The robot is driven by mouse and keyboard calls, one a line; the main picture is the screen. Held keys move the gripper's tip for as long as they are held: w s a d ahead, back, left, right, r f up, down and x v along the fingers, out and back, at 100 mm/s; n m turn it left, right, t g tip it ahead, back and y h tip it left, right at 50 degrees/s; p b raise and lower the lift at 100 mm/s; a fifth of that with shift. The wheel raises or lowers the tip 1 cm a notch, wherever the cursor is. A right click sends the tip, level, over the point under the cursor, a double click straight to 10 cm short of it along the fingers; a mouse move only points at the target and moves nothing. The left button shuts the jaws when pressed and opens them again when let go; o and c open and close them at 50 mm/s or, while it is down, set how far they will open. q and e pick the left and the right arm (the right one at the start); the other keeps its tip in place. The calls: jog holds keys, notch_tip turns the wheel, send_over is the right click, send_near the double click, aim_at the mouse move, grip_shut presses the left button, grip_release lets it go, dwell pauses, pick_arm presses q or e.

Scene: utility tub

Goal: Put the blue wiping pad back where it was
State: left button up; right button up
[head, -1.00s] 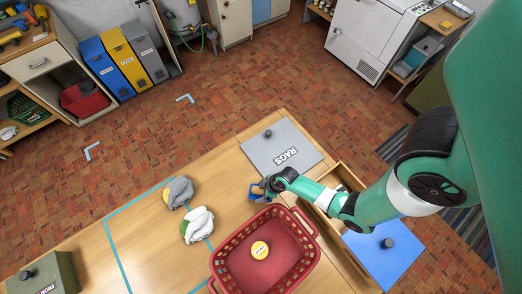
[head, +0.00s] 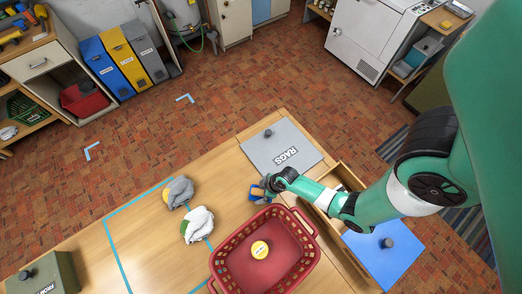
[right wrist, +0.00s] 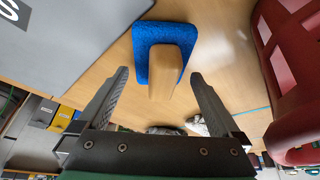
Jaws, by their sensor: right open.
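The blue wiping pad (head: 256,198) lies on the wooden table between the grey RAGS panel and the red basket. In the right wrist view it is a blue pad (right wrist: 142,48) with a pale wooden handle (right wrist: 165,68). My right gripper (head: 266,184) is at the pad, partly covering it in the head view. In the right wrist view my right gripper (right wrist: 158,74) is open, with one finger on each side of the handle's near end and gaps between fingers and handle. My left gripper is not in view.
The grey RAGS panel (head: 268,152) lies behind the pad. An open compartment (head: 322,198) and a blue panel (head: 376,262) are at the right. Two bunched cloths (head: 178,192) lie left, near blue tape lines.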

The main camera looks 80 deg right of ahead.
jog(key=p+v, duration=0.8)
jog(key=v, duration=0.4)
jog(key=shift+r, duration=0.1)
